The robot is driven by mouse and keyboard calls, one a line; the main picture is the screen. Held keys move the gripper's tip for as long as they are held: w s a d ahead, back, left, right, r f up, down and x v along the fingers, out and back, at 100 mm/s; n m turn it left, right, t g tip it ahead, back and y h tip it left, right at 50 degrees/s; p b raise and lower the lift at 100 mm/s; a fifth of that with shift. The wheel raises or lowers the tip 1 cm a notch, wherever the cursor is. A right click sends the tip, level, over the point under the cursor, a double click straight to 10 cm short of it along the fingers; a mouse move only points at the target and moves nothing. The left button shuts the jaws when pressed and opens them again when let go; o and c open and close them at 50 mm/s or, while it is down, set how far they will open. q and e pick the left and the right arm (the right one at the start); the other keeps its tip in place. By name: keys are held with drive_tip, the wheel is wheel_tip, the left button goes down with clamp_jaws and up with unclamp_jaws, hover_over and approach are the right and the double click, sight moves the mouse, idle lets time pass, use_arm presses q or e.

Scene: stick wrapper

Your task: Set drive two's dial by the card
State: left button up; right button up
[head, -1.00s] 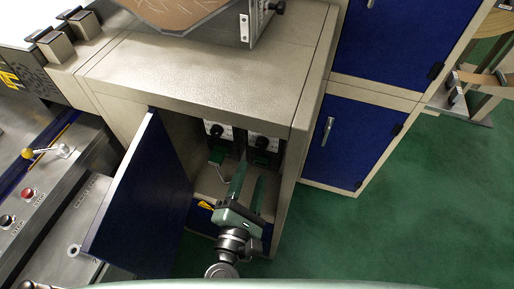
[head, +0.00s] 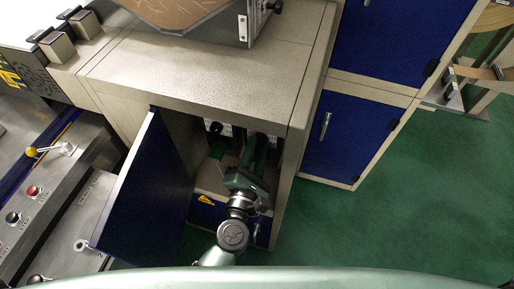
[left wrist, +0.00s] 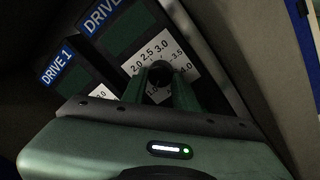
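In the left wrist view, drive two (left wrist: 124,28) is a dark unit with a blue label, cut off at "DRIVE". Its white scale (left wrist: 182,60) reads 2.0, 2.5, 3.0, 3.5 and 4.0 where it shows. Its black dial (left wrist: 159,82) sits between the fingers of my left gripper (left wrist: 160,92). I cannot tell whether the fingers press on it. The dial's pointer is hidden. In the head view, my left gripper (head: 256,150) reaches into the open cabinet and covers most of drive two. No card is in view. My right gripper is out of view.
Drive 1 (left wrist: 60,70) is just left of drive two, with its dial (head: 216,127) showing in the head view. The cabinet's blue door (head: 140,195) stands open on the left. The cabinet's side wall (left wrist: 235,50) is close on the right. Green floor (head: 400,200) is clear.

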use_arm(q)
clamp_jaws()
drive_tip(key=shift+m, duration=0.3)
drive_tip(key=m+p, duration=0.1)
drive_tip(key=m, duration=0.2)
drive_tip(key=shift+m, duration=0.3)
drive_tip(key=m+h+p, duration=0.1)
drive_tip(key=m+p, duration=0.1)
drive_tip(key=m, duration=0.6)
drive_tip(key=shift+a+r+p, duration=0.1)
drive_tip(key=shift+p, duration=0.25)
drive_tip(key=shift+m+t+h+p, duration=0.3)
drive_tip(key=shift+m+p, duration=0.3)
drive_tip(key=shift+m, duration=1.5)
